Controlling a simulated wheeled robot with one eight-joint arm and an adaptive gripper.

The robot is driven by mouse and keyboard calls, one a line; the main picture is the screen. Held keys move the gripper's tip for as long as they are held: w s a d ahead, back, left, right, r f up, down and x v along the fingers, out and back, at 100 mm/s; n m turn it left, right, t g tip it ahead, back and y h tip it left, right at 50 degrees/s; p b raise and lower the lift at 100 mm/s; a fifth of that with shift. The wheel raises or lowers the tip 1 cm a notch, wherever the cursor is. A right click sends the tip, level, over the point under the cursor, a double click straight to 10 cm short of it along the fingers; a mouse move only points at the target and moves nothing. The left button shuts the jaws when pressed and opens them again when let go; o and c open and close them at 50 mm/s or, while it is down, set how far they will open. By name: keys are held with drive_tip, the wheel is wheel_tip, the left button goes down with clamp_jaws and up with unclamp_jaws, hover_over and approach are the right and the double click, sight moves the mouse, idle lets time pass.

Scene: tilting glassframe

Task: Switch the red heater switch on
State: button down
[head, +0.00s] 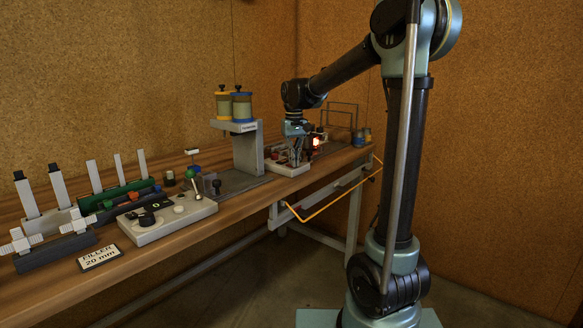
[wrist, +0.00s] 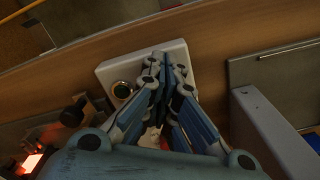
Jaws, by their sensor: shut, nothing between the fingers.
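My gripper (head: 296,160) points down over a white control box (head: 287,171) on the bench, to the right of the grey stand. Its fingers are shut with nothing between them. In the wrist view, the closed fingertips (wrist: 165,60) are over the same white box (wrist: 112,70). A small red part (head: 276,155) shows on the box beside the gripper in the head view. It is too small to tell whether it is the heater switch or which way it is set. The fingers hide much of the box top in the wrist view.
A red-orange glow (head: 316,142) shows just right of the box, and also in the wrist view (wrist: 32,160). A round dark knob (wrist: 122,90) sits on the box.

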drive_tip(key=shift+r, duration=3.5)
